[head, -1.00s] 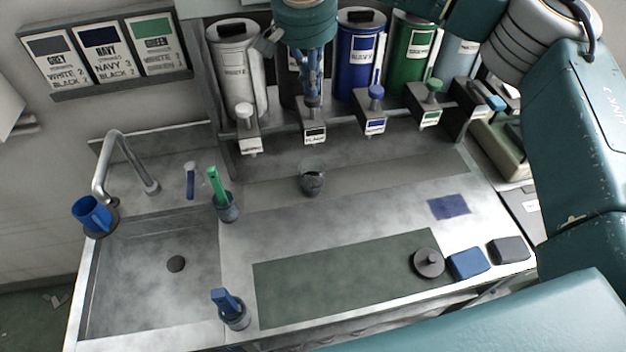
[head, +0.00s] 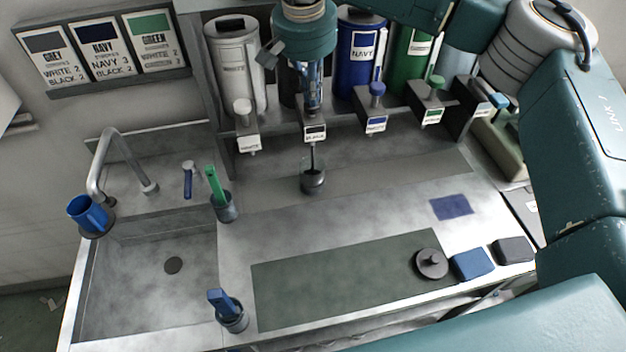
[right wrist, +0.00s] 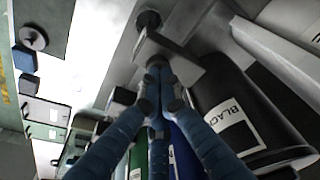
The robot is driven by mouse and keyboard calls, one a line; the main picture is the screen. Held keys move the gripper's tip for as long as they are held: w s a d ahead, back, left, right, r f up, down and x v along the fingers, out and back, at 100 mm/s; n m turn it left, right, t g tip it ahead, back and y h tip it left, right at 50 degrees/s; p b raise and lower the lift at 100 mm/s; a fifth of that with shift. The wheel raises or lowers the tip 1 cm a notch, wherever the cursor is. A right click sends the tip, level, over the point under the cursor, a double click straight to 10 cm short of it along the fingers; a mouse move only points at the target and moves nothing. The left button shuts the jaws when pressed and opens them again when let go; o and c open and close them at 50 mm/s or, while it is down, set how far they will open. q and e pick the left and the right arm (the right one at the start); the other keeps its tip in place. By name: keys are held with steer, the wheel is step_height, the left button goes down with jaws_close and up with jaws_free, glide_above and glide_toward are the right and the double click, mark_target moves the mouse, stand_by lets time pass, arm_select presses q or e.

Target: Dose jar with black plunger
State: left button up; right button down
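The glass jar (head: 313,182) stands on the counter strip under the black dispenser's spout (head: 315,133). A thin dark stream runs from the spout into the jar, and dark liquid shows inside. My right gripper (head: 312,107) is above that spout, fingers pointing down and closed together. Its fingertips (right wrist: 157,66) meet over the dispenser's bracket in the right wrist view. They hide the black plunger, which appears pressed down. The black canister (right wrist: 245,125) with its BLACK label is beside the fingers there. My left gripper is out of view.
White (head: 233,70), navy (head: 360,60) and green (head: 408,60) dispensers flank the black one. A sink (head: 150,285) is at left, with tool cups (head: 225,208) beside it. A knobbed dark disc (head: 431,264) and blue pad (head: 472,264) are at front right. The counter's middle is clear.

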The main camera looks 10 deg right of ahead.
steer(key=shift+s, duration=0.1)
steer(key=shift+w+d+p+v, duration=0.1)
steer(key=shift+w+p+v, duration=0.1)
steer(key=shift+p+v, duration=0.75)
steer(key=shift+w+d+p+v, duration=0.15)
steer(key=shift+p+v, duration=0.45)
steer(key=shift+v, duration=0.5)
steer(key=shift+w, duration=0.1)
steer(key=shift+r, duration=0.2)
steer(key=p+v, duration=0.1)
steer(key=v, duration=0.1)
steer(key=p+v, duration=0.1)
steer(key=p, duration=0.1)
steer(key=w+p+v, duration=0.1)
steer(key=v, duration=0.1)
steer(key=shift+d+r, duration=0.2)
steer(key=shift+r, duration=0.25)
steer(key=shift+s+f, duration=0.1)
steer(key=shift+s, duration=0.05)
